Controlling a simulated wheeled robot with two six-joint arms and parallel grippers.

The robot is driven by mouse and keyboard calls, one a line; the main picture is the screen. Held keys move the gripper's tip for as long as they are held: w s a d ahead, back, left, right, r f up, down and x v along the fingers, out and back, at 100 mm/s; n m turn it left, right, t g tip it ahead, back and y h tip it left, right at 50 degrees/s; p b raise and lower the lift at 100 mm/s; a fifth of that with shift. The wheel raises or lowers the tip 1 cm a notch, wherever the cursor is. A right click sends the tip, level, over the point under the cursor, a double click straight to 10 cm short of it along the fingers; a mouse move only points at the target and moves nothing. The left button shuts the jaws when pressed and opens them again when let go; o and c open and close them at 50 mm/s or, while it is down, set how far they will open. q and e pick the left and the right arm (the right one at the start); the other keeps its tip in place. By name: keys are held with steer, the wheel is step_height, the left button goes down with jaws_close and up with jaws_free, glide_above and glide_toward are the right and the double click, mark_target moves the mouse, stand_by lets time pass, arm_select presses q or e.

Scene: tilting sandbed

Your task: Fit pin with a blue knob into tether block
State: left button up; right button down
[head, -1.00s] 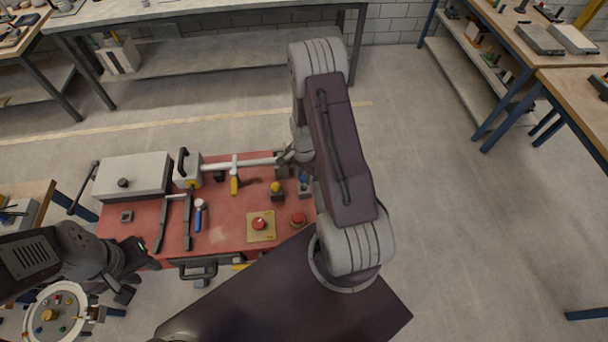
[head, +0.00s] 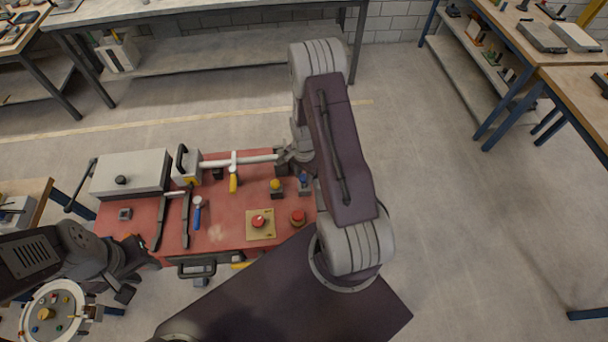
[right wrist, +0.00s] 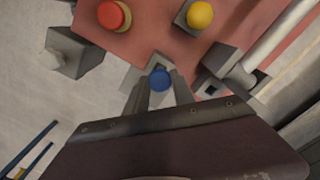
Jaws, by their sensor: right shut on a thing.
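The blue knob of the pin (right wrist: 160,78) is between the two fingertips of my right gripper (right wrist: 160,90) in the right wrist view. The gripper is shut on it. A pale grey block (right wrist: 133,78) lies just behind the knob; I cannot tell whether the pin is seated in it. The blue knob (head: 303,178) also shows in the head view, beside my right wrist. A grey block with a dark opening (right wrist: 212,87) stands to the knob's right; I cannot tell which block is the tether block. My left gripper (head: 132,272) appears open and empty at the red top's front left.
The red worktop (head: 232,210) carries a yellow knob (head: 276,184), a red button on a yellow plate (head: 259,221), another red button (head: 298,217), a blue-handled tool (head: 197,215) and a grey box (head: 130,173). A white bar (head: 255,159) runs along the back.

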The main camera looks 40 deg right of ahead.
steer(key=shift+s+f+b, duration=0.1)
steer(key=shift+f+b, duration=0.7)
steer(key=shift+f, duration=0.15)
steer(key=c, duration=1)
jaws_free()
steer(key=o, duration=0.5)
step_height(320, 180, up, 8)
steer(key=p, duration=0.6)
steer(key=shift+p, duration=0.35)
